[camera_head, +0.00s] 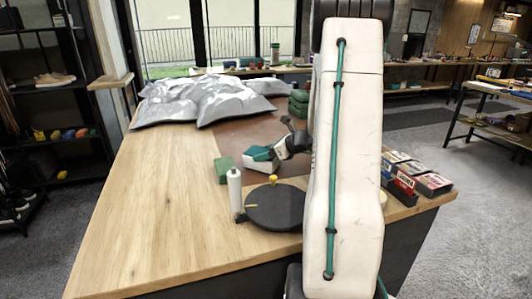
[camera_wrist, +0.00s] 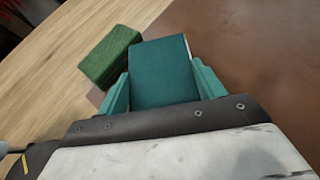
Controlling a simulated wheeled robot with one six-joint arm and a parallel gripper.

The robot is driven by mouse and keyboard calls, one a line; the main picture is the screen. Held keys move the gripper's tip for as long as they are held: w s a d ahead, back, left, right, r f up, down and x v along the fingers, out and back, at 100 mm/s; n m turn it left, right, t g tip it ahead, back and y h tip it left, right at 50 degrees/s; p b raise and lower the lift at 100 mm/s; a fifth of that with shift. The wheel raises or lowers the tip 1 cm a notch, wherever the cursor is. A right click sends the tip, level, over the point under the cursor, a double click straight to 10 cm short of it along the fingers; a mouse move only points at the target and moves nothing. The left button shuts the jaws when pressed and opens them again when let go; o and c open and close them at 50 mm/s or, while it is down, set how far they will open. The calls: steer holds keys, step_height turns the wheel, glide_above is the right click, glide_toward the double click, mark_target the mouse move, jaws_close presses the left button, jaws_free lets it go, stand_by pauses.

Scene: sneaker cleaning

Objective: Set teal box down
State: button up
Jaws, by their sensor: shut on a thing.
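The teal box (camera_wrist: 162,73) sits between the two teal fingers of my gripper (camera_wrist: 161,80) in the wrist view. The fingers are shut on its sides. In the head view the teal box (camera_head: 258,153) shows a teal top and a white side, over the near part of the brown mat (camera_head: 228,134). I cannot tell whether its underside touches the mat. My gripper (camera_head: 277,152) reaches it from the right, partly hidden behind my arm. A green block (camera_wrist: 110,57) lies to its left; it also shows in the head view (camera_head: 223,170).
A white bottle (camera_head: 235,190) and a black round plate (camera_head: 277,208) stand nearer the front. Small boxes (camera_head: 433,185) are at the right. Grey pillow-like bags (camera_head: 205,102) and stacked green blocks (camera_head: 299,103) lie farther back. The wooden tabletop (camera_head: 150,200) at left is clear.

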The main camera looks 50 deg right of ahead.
steer(key=o, duration=1.2)
steer(key=shift+f, duration=0.1)
steer(key=shift+r, duration=0.25)
steer(key=v, duration=1.2)
steer(key=shift+f, duration=0.15)
